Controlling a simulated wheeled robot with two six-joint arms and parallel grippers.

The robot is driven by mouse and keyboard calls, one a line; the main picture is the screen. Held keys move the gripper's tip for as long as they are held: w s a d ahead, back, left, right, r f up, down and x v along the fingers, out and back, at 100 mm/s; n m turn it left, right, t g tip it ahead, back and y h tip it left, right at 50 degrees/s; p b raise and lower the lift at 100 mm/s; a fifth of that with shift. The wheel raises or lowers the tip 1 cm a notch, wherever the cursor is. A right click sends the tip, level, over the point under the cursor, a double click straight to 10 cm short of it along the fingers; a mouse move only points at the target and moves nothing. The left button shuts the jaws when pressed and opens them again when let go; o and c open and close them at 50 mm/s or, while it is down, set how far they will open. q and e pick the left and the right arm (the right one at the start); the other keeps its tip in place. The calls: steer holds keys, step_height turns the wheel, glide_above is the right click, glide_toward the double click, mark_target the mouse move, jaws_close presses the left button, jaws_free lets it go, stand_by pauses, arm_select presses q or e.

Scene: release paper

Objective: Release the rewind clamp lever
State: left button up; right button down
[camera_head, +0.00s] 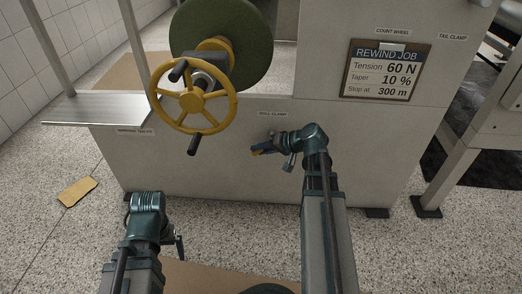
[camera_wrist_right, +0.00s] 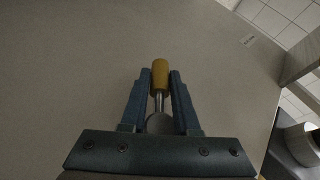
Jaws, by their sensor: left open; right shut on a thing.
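The clamp lever has a yellow grip on a short metal rod; its grip (camera_wrist_right: 160,75) shows between my right gripper's fingers in the right wrist view. In the head view a bit of the yellow lever (camera_head: 256,153) shows at the machine's front panel, below the "ROLL CLAMP" label (camera_head: 272,114). My right gripper (camera_head: 268,148) is at the panel and shut on the lever; its fingers (camera_wrist_right: 160,88) lie on both sides of it. The lever's pivot is mostly hidden by the gripper. My left gripper (camera_head: 180,245) is open and empty, low in front of the machine.
A yellow handwheel (camera_head: 224,104) with black handles and a dark green roll (camera_head: 255,35) stand left of the lever. A "REWIND JOB" board (camera_head: 382,72) hangs on the panel at right. A metal shelf (camera_head: 95,110) juts out at left. A yellowish piece (camera_head: 77,191) lies on the floor.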

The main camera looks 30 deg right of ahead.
steer(key=shift+w+d+r, duration=0.15)
steer(key=shift+w+d, duration=0.05)
steer(key=shift+w, duration=0.15)
steer(key=c, duration=0.9)
jaws_free()
steer(key=shift+o, duration=1.1)
steer(key=shift+s+a, duration=0.1)
steer(key=p+v, duration=0.8)
steer(key=v, duration=0.5)
steer(key=shift+s+r, duration=0.15)
steer(key=shift+s, duration=0.15)
